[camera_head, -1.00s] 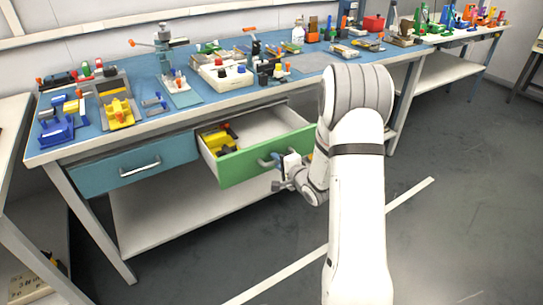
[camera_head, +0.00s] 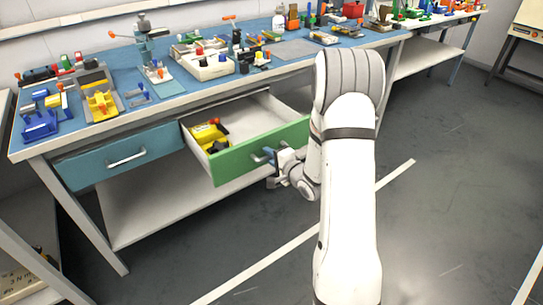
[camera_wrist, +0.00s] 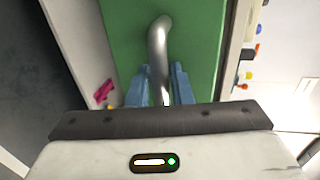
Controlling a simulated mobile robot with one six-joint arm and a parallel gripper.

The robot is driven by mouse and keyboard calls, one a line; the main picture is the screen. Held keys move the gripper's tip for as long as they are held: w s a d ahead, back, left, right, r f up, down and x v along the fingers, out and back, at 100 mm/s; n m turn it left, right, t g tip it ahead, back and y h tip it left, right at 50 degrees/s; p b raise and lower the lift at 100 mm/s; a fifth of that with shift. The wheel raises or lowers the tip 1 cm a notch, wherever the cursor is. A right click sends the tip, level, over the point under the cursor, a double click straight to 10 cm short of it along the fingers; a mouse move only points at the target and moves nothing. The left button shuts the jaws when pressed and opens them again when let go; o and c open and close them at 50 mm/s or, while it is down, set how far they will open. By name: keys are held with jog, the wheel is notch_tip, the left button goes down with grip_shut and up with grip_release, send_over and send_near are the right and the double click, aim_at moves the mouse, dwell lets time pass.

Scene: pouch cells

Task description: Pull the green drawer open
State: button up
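The green drawer (camera_head: 235,161) stands pulled out from under the blue-topped workbench. Its white inside shows, with a yellow-and-black object (camera_head: 209,138) at its left end. The drawer's metal handle (camera_wrist: 158,45) runs down between the blue fingers of my gripper (camera_wrist: 160,88) in the wrist view. The fingers lie close against both sides of the handle, shut on it. In the head view my gripper (camera_head: 270,155) is at the drawer front, and part of the handle is hidden behind it.
A blue drawer (camera_head: 118,159) to the left is shut. The workbench top (camera_head: 190,94) carries several tools and fixtures. A white lower shelf (camera_head: 150,205) lies beneath. The grey floor (camera_head: 440,190) in front and to the right is clear.

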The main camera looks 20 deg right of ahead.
jog(key=shift+s+d+r, duration=0.1)
jog(key=shift+s, duration=0.1)
jog(key=p+v, duration=0.1)
jog(key=v, duration=0.6)
jog(key=shift+s, duration=0.15)
jog(key=s+r+n+g+h+p, duration=0.25)
jog(key=r+p, duration=0.35)
jog(key=r, duration=0.4)
jog(key=s+r+n+g+h+p, duration=0.2)
jog(key=r+n+g+h+p, duration=0.15)
jog(key=r+p, duration=0.4)
jog(key=s+a+r+n+g+p, duration=0.3)
jog(key=s+a+r+n+p, duration=0.1)
jog(key=s+r, duration=0.5)
jog(key=s+a+r+n+g+y+p, duration=0.1)
jog(key=s+a+r+n+g+p, duration=0.2)
jog(key=s+r, duration=0.6)
jog(key=shift+s+a+r+n+p, duration=0.2)
jog(key=shift+s+a+n+p, duration=0.5)
jog(key=shift+s, duration=0.5)
